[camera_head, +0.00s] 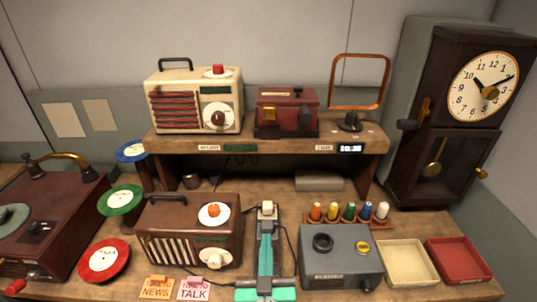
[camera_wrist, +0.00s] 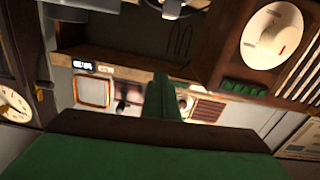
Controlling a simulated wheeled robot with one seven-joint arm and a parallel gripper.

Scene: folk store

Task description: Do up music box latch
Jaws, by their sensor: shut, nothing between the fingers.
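A small dark red box (camera_head: 287,108), which looks like the music box, stands on the raised shelf between the cream radio and the loop aerial. Its lid looks down, but its latch is too small to make out. It also shows, upside down and small, in the wrist view (camera_wrist: 130,97). My gripper (camera_head: 266,240) is shut and empty, low over the desk in front of the shelf and well short of the box. In the wrist view its green fingers (camera_wrist: 161,97) are together and hide part of the shelf.
The shelf (camera_head: 270,146) carries the cream radio (camera_head: 195,100) and loop aerial (camera_head: 359,85). A brown radio (camera_head: 190,235) lies left of my gripper and a grey box (camera_head: 340,262) right of it. A tall clock (camera_head: 445,110) stands at right. Trays (camera_head: 407,283) lie front right.

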